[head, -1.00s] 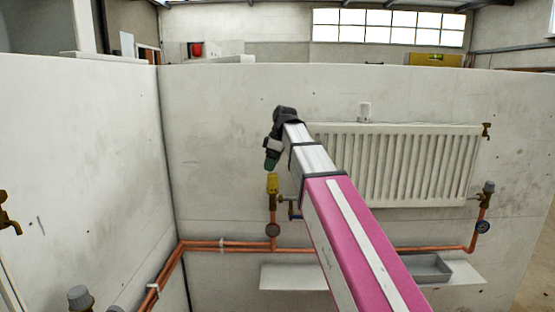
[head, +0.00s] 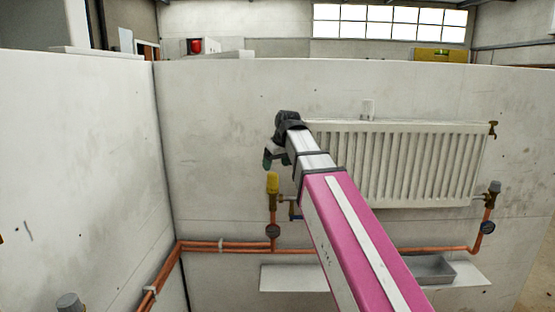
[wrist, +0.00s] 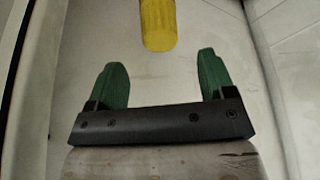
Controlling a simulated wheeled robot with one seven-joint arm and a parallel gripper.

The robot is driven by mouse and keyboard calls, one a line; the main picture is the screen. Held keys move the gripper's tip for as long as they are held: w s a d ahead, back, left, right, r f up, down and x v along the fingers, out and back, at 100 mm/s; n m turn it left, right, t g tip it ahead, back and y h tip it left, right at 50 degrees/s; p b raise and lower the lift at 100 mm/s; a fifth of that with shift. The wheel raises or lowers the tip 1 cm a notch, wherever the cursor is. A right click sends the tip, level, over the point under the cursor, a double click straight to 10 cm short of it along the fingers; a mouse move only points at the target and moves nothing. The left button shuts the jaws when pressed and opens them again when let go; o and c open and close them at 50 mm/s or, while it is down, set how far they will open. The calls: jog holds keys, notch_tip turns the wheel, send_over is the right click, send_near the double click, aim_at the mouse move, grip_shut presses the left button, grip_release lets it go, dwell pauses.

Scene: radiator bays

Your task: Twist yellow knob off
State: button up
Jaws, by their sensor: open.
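The yellow knob (head: 272,183) sits upright on a brass valve at the top of a vertical copper pipe, left of the white radiator (head: 400,165). It also shows in the wrist view (wrist: 158,24), at the top centre, cut off by the frame edge. My gripper (head: 272,160) is just above the knob in the head view. In the wrist view my gripper (wrist: 155,82) has its two green fingers apart with nothing between them. The knob lies beyond the fingertips, roughly in line with the gap, not touching either finger.
A grey-capped valve (head: 493,188) stands at the radiator's right end. Copper pipes (head: 350,250) run low along the wall. A grey tray (head: 433,268) lies on a white shelf (head: 290,278) below. A side wall (head: 90,150) closes the left. A blue-handled valve (head: 293,208) is close beside the knob's pipe.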

aim_at(273, 174)
jog(key=x, duration=0.8)
jog(key=shift+f, duration=0.15)
jog(key=c, duration=1)
jog(key=shift+c, duration=0.2)
jog(key=shift+f, duration=0.2)
jog(key=shift+m, duration=0.3)
jog(key=shift+r, duration=0.1)
jog(key=shift+r, duration=0.35)
